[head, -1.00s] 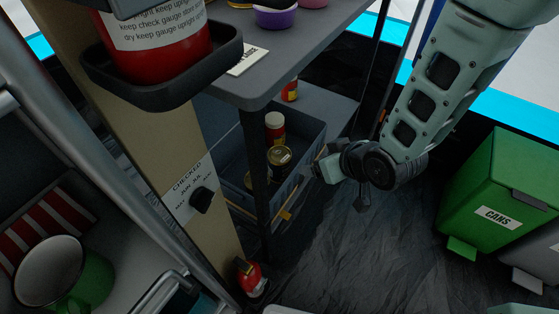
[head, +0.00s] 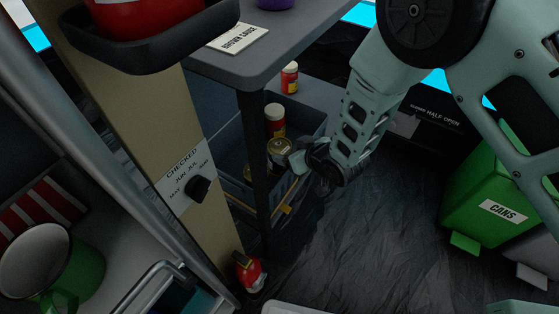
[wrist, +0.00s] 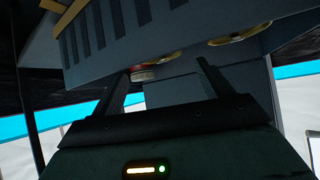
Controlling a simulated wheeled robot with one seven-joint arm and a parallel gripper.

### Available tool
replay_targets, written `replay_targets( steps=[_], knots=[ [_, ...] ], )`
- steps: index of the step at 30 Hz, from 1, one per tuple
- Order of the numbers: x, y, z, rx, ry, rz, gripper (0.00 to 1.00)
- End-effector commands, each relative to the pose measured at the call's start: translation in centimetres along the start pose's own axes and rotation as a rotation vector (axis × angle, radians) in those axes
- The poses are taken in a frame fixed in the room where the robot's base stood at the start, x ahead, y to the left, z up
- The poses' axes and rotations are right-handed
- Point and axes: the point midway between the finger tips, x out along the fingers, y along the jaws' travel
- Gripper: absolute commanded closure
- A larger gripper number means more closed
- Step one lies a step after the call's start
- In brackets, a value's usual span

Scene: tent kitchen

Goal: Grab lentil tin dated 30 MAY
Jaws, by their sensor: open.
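In the head view, a gold-topped tin (head: 281,147) stands in a dark grey crate (head: 312,137) on the lower shelf. A second tin (head: 258,170) is partly hidden behind the shelf post. No date or lentil label is readable on either. My gripper (head: 297,160) is at the crate's right side, close to the first tin, and overlaps its edge in the picture. In the wrist view, my gripper (wrist: 165,66) has its fingers apart with no tin between them. Gold tin rims (wrist: 240,33) show beyond the fingers at the crate.
A red jar with a pale lid (head: 275,120) stands in the crate behind the tin. Another red jar (head: 290,78) is on the lower shelf. The upper shelf (head: 262,62) and its post (head: 254,140) are close by. A green CANS bin (head: 480,190) stands right.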

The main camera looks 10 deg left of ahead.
Motion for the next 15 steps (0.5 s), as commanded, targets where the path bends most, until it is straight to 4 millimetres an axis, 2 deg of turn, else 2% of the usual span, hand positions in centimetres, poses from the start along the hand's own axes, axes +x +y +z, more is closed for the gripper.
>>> replay_targets(
  steps=[5,15],
  knots=[
    [1.2,0.0,0.0,-0.001,0.002,0.000,0.22],
    [5.7,0.2,0.0,-0.001,0.002,-0.001,0.22]
  ],
)
